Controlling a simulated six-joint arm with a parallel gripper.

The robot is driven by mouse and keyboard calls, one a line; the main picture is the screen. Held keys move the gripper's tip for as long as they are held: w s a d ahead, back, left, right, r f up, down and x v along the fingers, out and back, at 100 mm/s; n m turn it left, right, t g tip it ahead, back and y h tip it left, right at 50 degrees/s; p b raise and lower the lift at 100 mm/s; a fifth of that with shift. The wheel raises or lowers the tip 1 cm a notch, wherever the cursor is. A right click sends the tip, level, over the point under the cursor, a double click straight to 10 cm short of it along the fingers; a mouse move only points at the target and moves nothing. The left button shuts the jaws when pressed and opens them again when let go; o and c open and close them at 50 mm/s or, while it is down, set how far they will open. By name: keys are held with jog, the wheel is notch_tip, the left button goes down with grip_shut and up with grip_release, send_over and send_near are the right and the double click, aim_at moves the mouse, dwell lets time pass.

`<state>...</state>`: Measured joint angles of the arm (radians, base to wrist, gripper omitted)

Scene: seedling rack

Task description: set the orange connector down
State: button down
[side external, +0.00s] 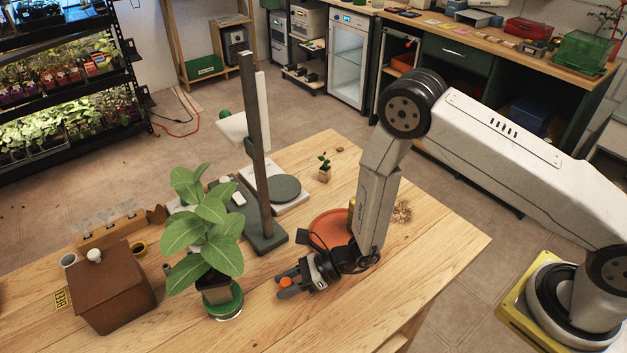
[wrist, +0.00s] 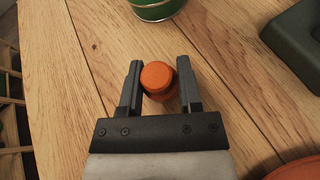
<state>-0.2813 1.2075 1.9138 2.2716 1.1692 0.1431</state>
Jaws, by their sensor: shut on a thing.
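The orange connector (wrist: 157,76) is a short round piece with a domed top, between the two dark fingers of my gripper (wrist: 158,88) in the wrist view. My gripper is shut on it. In the side view my gripper (side external: 288,288) is low over the front part of the wooden table, and the connector (side external: 285,282) shows as a small orange spot between the fingertips. Its underside is hidden, and I cannot tell whether it touches the table.
A leafy plant in a pot on a green base (side external: 225,308) stands just left of my gripper. A dark green stand base (side external: 266,241) and an orange dish (side external: 322,222) are close behind. A brown house-shaped box (side external: 118,290) is at left. Bare wood (side external: 285,330) lies in front.

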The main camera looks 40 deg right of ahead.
jog(key=shift+c, duration=1.4)
grip_release()
jog(key=shift+f, duration=0.1)
jog(key=v, duration=1.2)
jog(key=shift+r, duration=0.2)
